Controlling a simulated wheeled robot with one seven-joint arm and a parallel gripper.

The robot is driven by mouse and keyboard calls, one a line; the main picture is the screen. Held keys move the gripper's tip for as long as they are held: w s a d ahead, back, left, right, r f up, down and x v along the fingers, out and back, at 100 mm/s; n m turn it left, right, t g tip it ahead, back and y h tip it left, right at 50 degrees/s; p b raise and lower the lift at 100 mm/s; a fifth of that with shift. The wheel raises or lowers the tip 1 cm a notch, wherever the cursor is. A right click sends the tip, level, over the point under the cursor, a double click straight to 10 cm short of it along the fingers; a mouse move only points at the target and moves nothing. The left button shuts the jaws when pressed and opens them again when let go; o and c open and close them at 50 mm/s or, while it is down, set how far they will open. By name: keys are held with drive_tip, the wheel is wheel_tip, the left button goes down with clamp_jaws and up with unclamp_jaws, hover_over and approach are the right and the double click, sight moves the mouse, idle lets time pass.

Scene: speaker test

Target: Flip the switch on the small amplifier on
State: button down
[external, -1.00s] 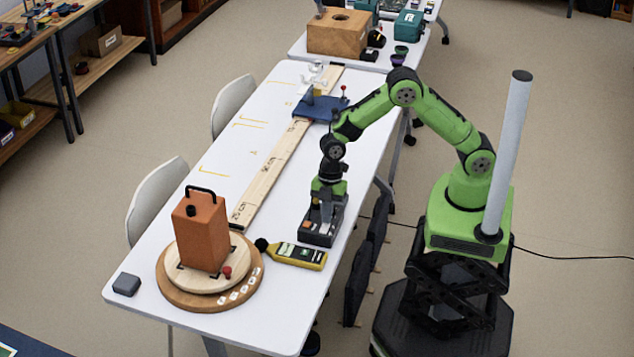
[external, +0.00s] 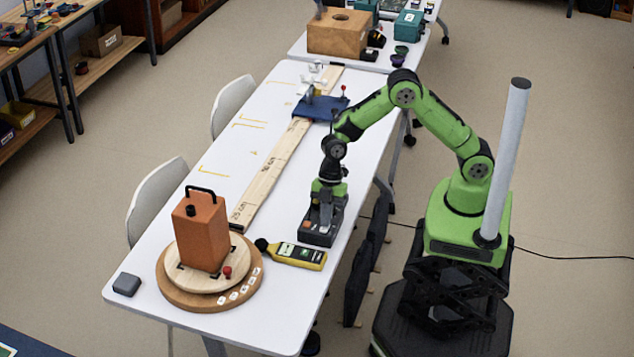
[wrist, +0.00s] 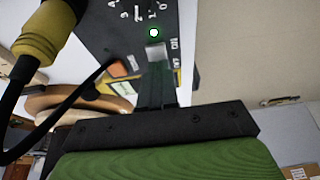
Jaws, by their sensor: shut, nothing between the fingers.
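The small amplifier (external: 316,240) is a dark box on the white table, below my gripper. In the wrist view its black top panel (wrist: 100,35) shows white dial marks, an ON label and an orange part. A small lamp (wrist: 154,33) on the panel glows green. My gripper (wrist: 156,58) is shut, pointing down at the panel with its tips just beside the lamp and ON label. In the external view my gripper (external: 323,222) is over the amplifier. The fingertips cover the switch area, so I cannot tell the switch's position or whether they touch it.
A yellow meter (external: 298,256) with a black ball end lies close in front of the amplifier. An orange-brown box (external: 202,236) stands on a round wooden turntable (external: 180,298). A long wooden board (external: 270,170) and a blue stand (external: 318,108) lie behind. The table's left side is mostly clear.

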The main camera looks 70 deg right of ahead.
drive_tip(key=p+v, duration=0.2)
drive_tip(key=v, duration=0.1)
drive_tip(key=a+p+v, duration=0.1)
drive_tip(key=v, duration=0.1)
drive_tip(key=shift+d+r, duration=0.1)
drive_tip(key=shift+r, duration=0.3)
drive_tip(key=d+p+v, duration=0.1)
drive_tip(key=v, duration=0.7)
drive_tip(key=shift+d, duration=0.4)
drive_tip(key=shift+f, duration=0.1)
drive_tip(key=s+d+r+m+t+p, duration=0.2)
drive_tip(key=s+d+r+m, duration=0.2)
drive_tip(key=r, duration=0.4)
drive_tip(key=s+d+r+m+t+h+p, duration=0.1)
drive_tip(key=s+d+r+m, duration=0.3)
drive_tip(key=s, duration=0.5)
drive_tip(key=s+d+r+m+t+h+p, duration=0.1)
drive_tip(key=s+d+r+m+t+h, duration=0.1)
drive_tip(key=s+d+m, duration=0.6)
wheel_tip(320, 180, up, 2)
drive_tip(key=shift+s+r+m+t+h, duration=0.1)
drive_tip(key=shift+s+m+t+h, duration=0.3)
drive_tip(key=shift+s+m, duration=0.5)
